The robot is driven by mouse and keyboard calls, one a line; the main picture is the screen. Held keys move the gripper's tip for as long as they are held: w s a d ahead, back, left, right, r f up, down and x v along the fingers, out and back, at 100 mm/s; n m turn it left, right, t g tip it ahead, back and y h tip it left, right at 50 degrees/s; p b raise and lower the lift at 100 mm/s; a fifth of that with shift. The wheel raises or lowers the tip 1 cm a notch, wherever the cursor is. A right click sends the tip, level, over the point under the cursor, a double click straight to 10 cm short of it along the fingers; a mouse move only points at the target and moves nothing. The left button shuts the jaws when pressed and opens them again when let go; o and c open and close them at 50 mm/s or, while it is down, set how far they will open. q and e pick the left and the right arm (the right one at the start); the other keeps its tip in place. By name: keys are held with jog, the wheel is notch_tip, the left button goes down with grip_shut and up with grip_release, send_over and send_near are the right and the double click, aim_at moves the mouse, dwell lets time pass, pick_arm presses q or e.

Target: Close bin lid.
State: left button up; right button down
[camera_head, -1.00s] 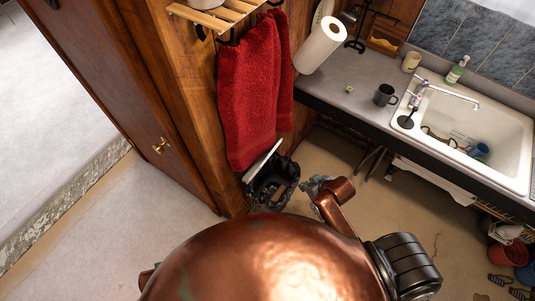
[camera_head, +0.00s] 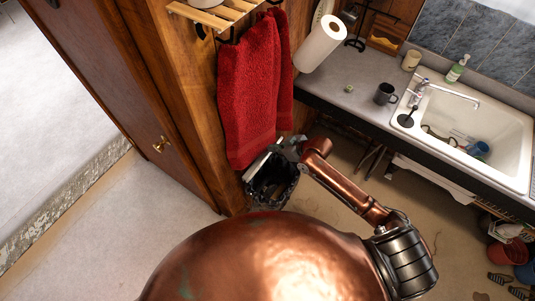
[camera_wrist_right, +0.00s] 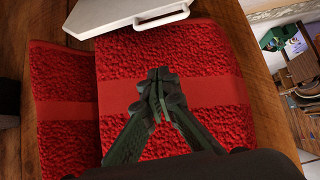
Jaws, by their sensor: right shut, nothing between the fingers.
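The bin (camera_head: 272,190), dark inside, stands on the floor against the wooden cabinet, below the red towel. Its pale lid (camera_head: 259,163) is raised and leans back toward the cabinet, so the bin is open. My right gripper (camera_head: 290,146) is shut and empty, above the bin near the raised lid and the towel. In the right wrist view the closed fingertips (camera_wrist_right: 158,76) are in front of the towel, and the white lid (camera_wrist_right: 130,14) shows just beyond them at the top. I cannot tell whether they touch it. My left gripper is not in view.
The red towel (camera_head: 254,85) hangs on the cabinet side directly above the bin. A grey counter (camera_head: 350,97) with a mug (camera_head: 385,94) and a sink (camera_head: 482,140) is to the right. Open floor lies right of the bin.

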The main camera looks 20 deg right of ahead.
aim_at(265, 159)
jog(key=w+f, duration=0.1)
jog(key=f, duration=0.1)
jog(key=w+a+f+p, duration=0.1)
jog(key=f, duration=0.2)
jog(key=a+f, duration=0.1)
jog(key=f, duration=0.1)
jog(key=shift+w+a+f+p, duration=0.15)
jog(key=shift+w+p, duration=0.25)
jog(key=shift+s+d+f, duration=0.2)
jog(key=shift+s+d, duration=0.05)
jog(key=shift+s, duration=0.05)
jog(key=shift+f, duration=0.1)
